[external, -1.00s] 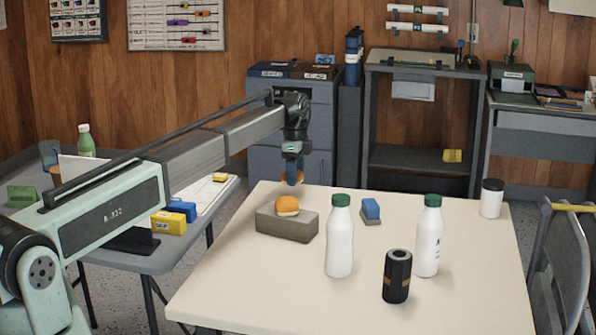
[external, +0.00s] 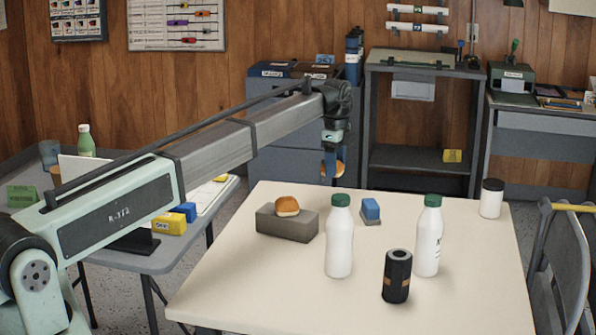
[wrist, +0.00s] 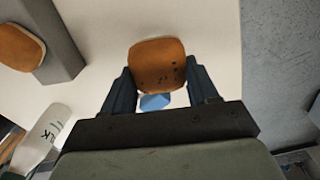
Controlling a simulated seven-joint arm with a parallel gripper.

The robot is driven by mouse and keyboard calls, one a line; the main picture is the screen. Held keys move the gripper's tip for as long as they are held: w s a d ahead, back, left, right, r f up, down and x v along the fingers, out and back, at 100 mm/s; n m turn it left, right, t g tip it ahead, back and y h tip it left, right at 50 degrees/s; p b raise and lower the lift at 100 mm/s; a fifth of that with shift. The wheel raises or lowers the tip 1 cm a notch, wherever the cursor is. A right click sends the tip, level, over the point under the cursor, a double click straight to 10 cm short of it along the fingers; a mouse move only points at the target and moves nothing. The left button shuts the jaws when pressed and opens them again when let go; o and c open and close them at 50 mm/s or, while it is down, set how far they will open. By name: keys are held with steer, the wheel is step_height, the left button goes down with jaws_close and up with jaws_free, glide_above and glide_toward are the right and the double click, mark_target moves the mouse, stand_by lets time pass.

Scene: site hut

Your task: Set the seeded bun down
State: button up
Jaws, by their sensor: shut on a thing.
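My gripper (external: 332,170) is shut on the seeded bun (wrist: 158,66), an orange-brown bun with dark specks on top in the wrist view. In the external view the held bun (external: 340,168) is partly hidden behind the blue fingers, in the air above the far part of the cream table (external: 250,270). A second bun (external: 287,206), with a plain top, rests on a grey block (external: 285,225) at the table's left; it also shows at the upper left of the wrist view (wrist: 20,46).
Two white bottles with green caps (external: 339,240) (external: 428,240) and a black cylinder (external: 397,277) stand on the table. A blue object on a grey base (external: 370,210) lies near the gripper. A white cup with a dark lid (external: 491,199) stands far right. The front left is clear.

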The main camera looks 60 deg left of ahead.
steer(key=w+d+m, duration=0.2)
steer(key=w+d, duration=0.1)
steer(key=d, duration=1)
steer(key=w+d+m, duration=0.1)
steer(key=w+d, duration=0.2)
steer(key=d, duration=1)
steer(key=m, duration=0.4)
glide_toward(485, 287)
step_height(485, 287, down, 6)
steer(key=shift+f, duration=0.2)
steer(key=shift+f, duration=0.15)
steer(key=o, duration=1.1)
steer(key=shift+c, duration=0.2)
step_height(485, 287, up, 12)
steer(key=shift+r, duration=0.2)
